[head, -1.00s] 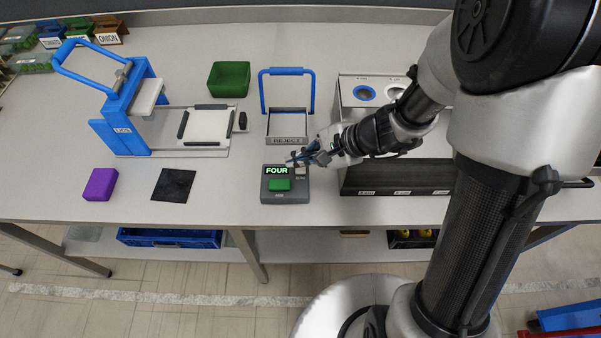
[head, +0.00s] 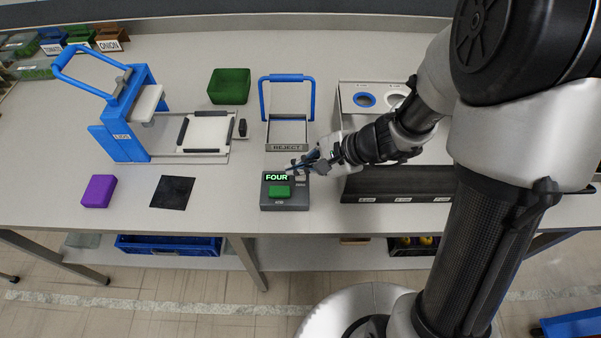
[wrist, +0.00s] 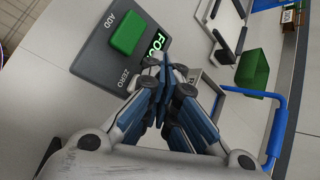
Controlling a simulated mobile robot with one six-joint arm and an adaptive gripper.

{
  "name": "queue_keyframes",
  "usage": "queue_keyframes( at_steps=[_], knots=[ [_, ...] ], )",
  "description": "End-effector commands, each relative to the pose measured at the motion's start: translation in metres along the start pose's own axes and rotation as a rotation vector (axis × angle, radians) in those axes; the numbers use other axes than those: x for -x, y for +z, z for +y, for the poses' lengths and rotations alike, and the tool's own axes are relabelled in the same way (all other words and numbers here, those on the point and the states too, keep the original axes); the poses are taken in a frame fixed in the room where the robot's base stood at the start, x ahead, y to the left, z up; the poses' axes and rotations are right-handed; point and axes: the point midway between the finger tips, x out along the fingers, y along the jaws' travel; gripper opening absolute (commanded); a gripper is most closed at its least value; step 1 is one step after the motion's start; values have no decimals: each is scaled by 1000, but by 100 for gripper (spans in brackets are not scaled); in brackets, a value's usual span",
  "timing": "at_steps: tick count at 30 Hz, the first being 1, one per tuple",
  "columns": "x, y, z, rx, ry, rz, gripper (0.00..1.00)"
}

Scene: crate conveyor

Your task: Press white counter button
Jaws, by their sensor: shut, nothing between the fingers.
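The counter (head: 268,206) is a dark grey box near the table's front edge. It has a green ADD button (head: 280,190) and a lit display (head: 276,177) reading FOUR. The white button (head: 301,177) shows as a small pale patch above the ZERO label in the head view. In the wrist view the ZERO label (wrist: 138,79) shows, but my fingers cover the button area. My gripper (head: 291,167) is shut and empty, its tips at the counter's upper right edge beside the display; it also shows in the wrist view (wrist: 155,70). I cannot tell whether they touch.
The REJECT tray (head: 287,147) with a blue handle stands just behind the counter. A bin unit (head: 400,185) stands to the right. A dark mat (head: 172,192), purple block (head: 99,191) and blue press (head: 122,137) are to the left. Bare table surrounds the counter's left side.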

Motion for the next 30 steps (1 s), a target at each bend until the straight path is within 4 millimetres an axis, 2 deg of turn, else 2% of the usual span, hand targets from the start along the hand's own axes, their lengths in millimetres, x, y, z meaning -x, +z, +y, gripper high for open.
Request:
queue_keyframes(
  at_steps=[30],
  knots=[
    [-6,-5,6,-2,3,0,0]
  ],
)
